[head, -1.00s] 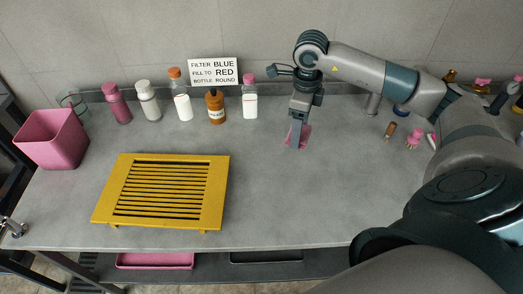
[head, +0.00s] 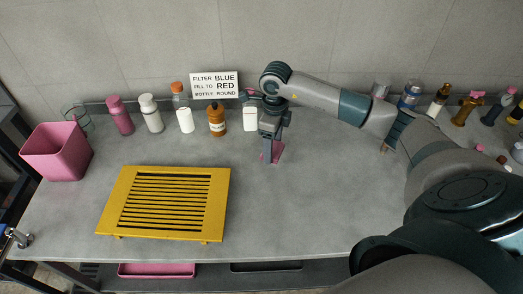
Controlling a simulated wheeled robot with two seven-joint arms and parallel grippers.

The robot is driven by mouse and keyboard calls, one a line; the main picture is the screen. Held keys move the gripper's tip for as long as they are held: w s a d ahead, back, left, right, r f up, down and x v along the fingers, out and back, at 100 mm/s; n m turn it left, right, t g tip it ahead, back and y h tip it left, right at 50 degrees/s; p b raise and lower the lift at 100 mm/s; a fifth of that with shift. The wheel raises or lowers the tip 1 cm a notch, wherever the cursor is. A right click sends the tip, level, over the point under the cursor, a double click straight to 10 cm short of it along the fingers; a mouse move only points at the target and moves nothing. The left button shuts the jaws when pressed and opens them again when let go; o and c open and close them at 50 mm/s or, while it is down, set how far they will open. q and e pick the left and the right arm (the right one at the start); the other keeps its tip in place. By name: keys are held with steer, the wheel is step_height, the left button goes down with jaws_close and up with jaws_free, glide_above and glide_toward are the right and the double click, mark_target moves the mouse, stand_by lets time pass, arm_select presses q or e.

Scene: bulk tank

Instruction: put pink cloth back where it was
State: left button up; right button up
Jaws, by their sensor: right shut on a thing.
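My right gripper (head: 270,159) points down at the middle of the counter, just in front of the white bottle with its top hidden behind my arm. It is shut on the pink cloth (head: 278,152), and a small pink part shows beside the fingers. The cloth is at or just above the grey counter top; I cannot tell whether it touches. My left gripper is not in view.
A yellow slatted rack (head: 222,205) stands left of the gripper. A pink bin (head: 57,152) is at the far left. Several bottles line the wall, among them a brown one (head: 216,120), below a sign (head: 214,85). More bottles stand at right. The counter's front middle is clear.

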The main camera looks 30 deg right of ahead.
steer(key=w+a+f, duration=0.1)
steer(key=w+a+f+p, duration=0.1)
steer(key=w, duration=0.1)
steer(key=shift+w+f, duration=0.15)
steer(key=shift+f+p, duration=0.45)
steer(key=shift+f, duration=0.15)
step_height(320, 180, down, 2)
steer(key=shift+p, duration=0.5)
steer(key=shift+f, duration=0.4)
steer(key=shift+f, duration=0.1)
